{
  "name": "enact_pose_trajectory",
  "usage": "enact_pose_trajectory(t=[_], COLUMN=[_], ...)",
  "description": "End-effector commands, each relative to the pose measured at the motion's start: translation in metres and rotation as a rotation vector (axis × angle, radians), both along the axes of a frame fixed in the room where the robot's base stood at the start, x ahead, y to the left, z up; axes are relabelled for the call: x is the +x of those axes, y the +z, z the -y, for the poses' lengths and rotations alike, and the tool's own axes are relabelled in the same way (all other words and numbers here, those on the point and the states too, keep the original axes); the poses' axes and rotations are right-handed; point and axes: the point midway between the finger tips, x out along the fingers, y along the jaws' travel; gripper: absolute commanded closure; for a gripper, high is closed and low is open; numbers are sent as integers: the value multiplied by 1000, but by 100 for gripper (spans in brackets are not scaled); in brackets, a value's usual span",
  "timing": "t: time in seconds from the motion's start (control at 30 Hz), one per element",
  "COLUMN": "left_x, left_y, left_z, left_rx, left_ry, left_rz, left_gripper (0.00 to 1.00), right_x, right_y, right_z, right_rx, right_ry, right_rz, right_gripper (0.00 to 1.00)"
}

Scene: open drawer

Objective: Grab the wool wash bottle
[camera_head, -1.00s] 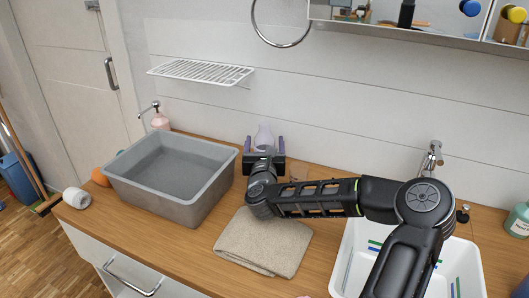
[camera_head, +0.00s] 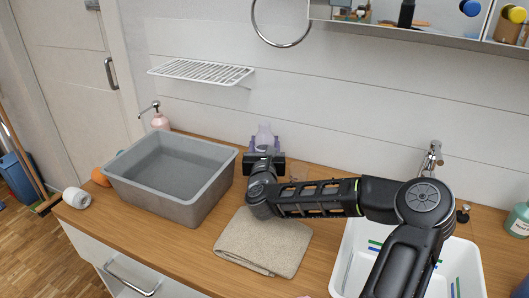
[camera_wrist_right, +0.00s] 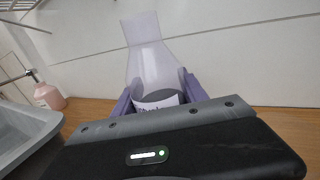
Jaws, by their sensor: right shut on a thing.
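The wool wash bottle (camera_head: 264,134) is a pale lilac, translucent bottle with a narrow neck. It stands upright at the back of the wooden counter, near the wall. My right gripper (camera_head: 264,145) reaches it from the front, with its purple fingers on either side of the bottle. In the right wrist view the bottle (camera_wrist_right: 150,58) rises between the fingers (camera_wrist_right: 158,97), which are shut on its lower body. Part of a printed label shows; the bottle's base is hidden behind the gripper. My left gripper is not in view.
A grey basin (camera_head: 190,205) stands left of my gripper, with a pink pump bottle (camera_head: 160,121) behind it. A folded beige towel (camera_head: 262,243) lies in front. A white sink tray (camera_head: 455,262) is at right. A white wall rack (camera_head: 200,72) hangs above.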

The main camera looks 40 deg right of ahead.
Motion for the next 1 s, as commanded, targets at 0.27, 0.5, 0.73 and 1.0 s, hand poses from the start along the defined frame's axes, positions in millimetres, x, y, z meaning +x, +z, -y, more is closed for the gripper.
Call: enact_pose_trajectory(t=[0.27,0.5,0.73,1.0], left_x=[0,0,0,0], left_y=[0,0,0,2], left_z=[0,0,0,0], left_rx=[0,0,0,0], left_ry=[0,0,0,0], left_rz=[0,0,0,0], left_gripper=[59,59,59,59], right_x=[0,0,0,0], right_y=[0,1,3,13], right_z=[0,0,0,1], right_rx=[0,-1,-1,-1], right_ry=[0,0,0,-2], right_rz=[0,2,2,2], right_gripper=[96,100,100,100])
